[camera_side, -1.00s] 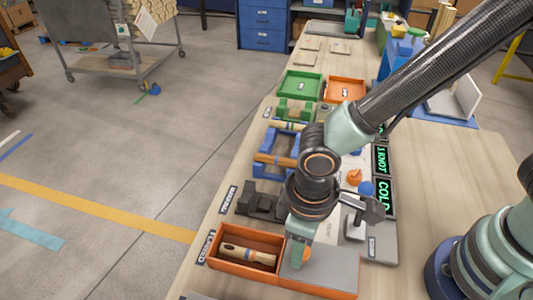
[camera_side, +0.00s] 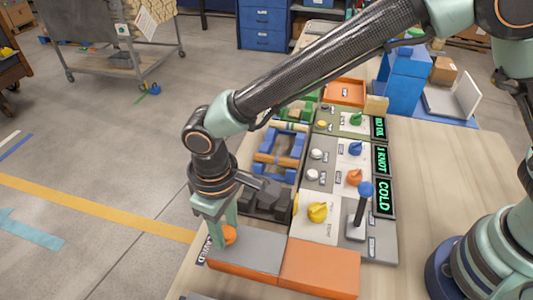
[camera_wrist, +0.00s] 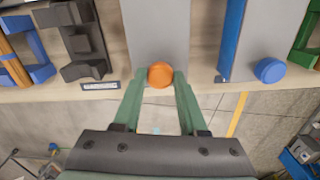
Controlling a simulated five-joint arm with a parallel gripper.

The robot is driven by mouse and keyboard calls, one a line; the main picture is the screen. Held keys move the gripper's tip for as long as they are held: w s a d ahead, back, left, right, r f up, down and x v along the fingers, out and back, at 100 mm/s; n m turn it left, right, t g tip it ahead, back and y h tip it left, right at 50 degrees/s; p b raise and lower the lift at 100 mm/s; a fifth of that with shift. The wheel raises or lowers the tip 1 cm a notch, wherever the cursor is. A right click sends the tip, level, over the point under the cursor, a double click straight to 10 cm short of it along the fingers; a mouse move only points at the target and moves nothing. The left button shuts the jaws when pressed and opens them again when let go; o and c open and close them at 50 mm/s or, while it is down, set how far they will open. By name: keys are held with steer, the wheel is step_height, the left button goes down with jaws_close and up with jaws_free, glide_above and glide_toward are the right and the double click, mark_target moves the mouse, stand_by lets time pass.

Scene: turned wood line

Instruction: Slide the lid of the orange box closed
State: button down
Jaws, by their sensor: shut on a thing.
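The orange box (camera_side: 322,266) stands at the near end of the bench in the side view. Its grey sliding lid (camera_side: 247,250) covers the left part, and the right part shows a flat orange top. The turned wood piece inside is hidden under the lid. The lid's round orange knob (camera_side: 230,235) is at its left end. My gripper (camera_side: 225,237) is shut on this knob. In the wrist view, the green fingers of my gripper (camera_wrist: 159,82) flank the orange knob (camera_wrist: 160,74), with the grey lid (camera_wrist: 156,30) beyond it.
A black holder (camera_side: 268,198) and a blue cradle (camera_side: 279,152) stand behind the box. A panel with a yellow knob (camera_side: 318,211) and a blue-topped lever (camera_side: 362,208) lies to the right. The wrist view shows a blue knob (camera_wrist: 270,70) beside a blue-edged grey surface.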

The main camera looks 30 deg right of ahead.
steer(key=shift+w+a+r, duration=0.1)
steer(key=shift+w+a, duration=0.2)
steer(key=shift+w, duration=0.05)
steer(key=shift+c, duration=2.2)
jaws_free()
steer(key=shift+s, duration=0.1)
steer(key=shift+d, duration=0.1)
step_height(320, 180, up, 12)
